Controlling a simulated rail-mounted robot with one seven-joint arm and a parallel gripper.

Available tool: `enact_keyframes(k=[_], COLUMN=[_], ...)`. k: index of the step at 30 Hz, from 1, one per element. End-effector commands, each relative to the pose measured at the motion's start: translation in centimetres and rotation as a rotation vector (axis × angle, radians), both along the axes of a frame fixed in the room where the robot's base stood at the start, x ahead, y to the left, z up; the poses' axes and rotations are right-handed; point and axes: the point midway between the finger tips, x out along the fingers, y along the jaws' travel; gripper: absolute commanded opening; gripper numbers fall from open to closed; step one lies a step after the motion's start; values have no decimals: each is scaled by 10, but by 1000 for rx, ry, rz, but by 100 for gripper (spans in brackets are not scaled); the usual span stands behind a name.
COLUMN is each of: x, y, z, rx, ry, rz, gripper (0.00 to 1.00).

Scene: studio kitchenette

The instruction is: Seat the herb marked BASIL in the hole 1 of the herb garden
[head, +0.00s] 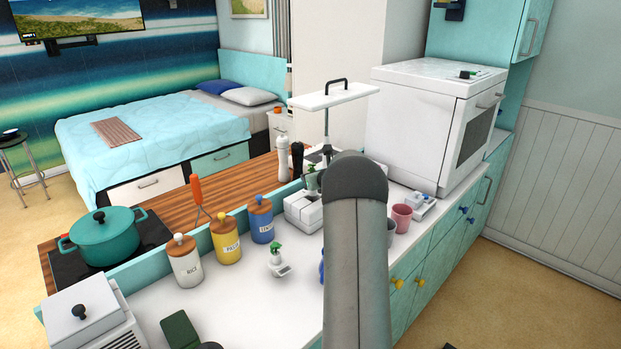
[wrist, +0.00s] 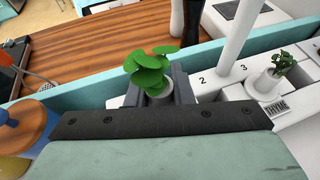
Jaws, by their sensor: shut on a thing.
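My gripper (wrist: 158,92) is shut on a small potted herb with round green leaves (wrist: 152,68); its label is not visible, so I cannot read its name. The herb is over the left end of the white herb garden (wrist: 212,100), left of the marks 2 and 3. Hole 1 and the bottom of the pot are hidden behind my gripper, so I cannot tell whether they touch. A herb marked THYME (wrist: 268,83) stands upright at the garden's right part. In the head view the garden (head: 303,214) is partly behind my arm.
A white lamp post (wrist: 236,35) rises from the garden, with a flat panel (head: 333,96) above. Another labelled herb (head: 276,262) stands on the counter. A blue jar (head: 261,222), yellow jar (head: 227,242) and white jar (head: 185,264) stand left.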

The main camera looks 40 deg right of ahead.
Motion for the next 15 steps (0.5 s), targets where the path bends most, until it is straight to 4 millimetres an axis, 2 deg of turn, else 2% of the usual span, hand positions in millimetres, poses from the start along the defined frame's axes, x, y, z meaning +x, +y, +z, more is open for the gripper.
enact_keyframes(k=[15], x=[0], y=[0], z=[-7], rx=[0], ry=[0], rz=[0], gripper=[0])
